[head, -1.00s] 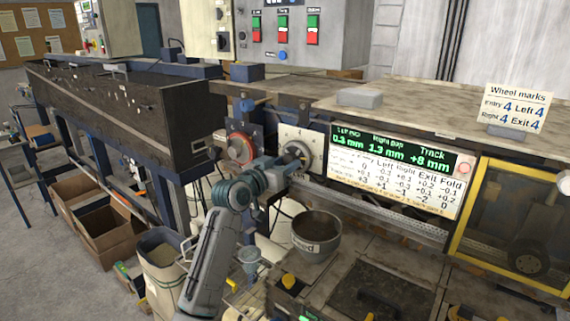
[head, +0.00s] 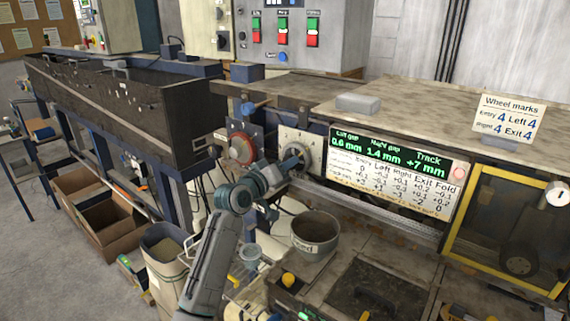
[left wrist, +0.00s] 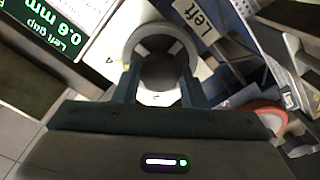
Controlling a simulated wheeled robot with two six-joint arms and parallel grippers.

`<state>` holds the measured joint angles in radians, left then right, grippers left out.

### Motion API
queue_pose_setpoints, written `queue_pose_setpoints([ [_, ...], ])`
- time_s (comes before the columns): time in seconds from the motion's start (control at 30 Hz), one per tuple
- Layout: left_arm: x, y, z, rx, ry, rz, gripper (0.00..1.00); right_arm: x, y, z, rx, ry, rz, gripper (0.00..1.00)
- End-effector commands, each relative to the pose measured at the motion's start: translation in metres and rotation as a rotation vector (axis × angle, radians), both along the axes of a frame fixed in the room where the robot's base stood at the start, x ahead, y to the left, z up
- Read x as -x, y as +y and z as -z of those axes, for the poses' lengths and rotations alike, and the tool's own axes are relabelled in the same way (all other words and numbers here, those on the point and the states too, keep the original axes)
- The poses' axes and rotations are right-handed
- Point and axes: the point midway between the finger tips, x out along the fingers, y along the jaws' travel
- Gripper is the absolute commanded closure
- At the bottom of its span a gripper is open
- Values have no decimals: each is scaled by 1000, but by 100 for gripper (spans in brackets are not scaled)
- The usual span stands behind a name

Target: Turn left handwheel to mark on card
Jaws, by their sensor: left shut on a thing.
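The left handwheel (head: 299,151) is a grey wheel on a pale plate, left of the display. My left gripper (head: 287,165) is at it. In the left wrist view, the two fingers of my left gripper (left wrist: 160,88) are shut on the handwheel (left wrist: 160,33), one on each side. A "Left" label (left wrist: 200,22) is beside it. The wheel's pointer and number are not readable. The card (head: 509,117) headed "Wheel marks" reads Entry 4, Left 4, Right 4, Exit 4. The display (head: 396,172) reads left gap 0.6 mm, right gap 1.4 mm, track +7 mm. My right gripper is not in view.
A red-rimmed handwheel (head: 241,149) is just left of the held one. A yellow-framed guard (head: 507,222) is at the right. Bins and boxes stand on the floor at the left.

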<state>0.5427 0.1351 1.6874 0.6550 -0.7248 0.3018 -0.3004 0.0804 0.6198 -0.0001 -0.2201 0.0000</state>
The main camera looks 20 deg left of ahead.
Motion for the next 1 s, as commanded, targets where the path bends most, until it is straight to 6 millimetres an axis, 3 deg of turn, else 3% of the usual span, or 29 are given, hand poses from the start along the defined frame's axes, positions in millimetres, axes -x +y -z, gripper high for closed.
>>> queue_pose_setpoints([
  [0.47, 0, 0, 0, 18, 7, -1, 85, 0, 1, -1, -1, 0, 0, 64],
  [0.5, 0, 0, 0, 17, 7, -1, 60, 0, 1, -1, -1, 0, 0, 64],
  [0.6, 0, 0, 0, 17, 7, -1, 41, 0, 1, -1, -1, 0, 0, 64],
  [1.0, 7, 3, 3, 16, 6, -1, 41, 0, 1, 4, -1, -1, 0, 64],
])
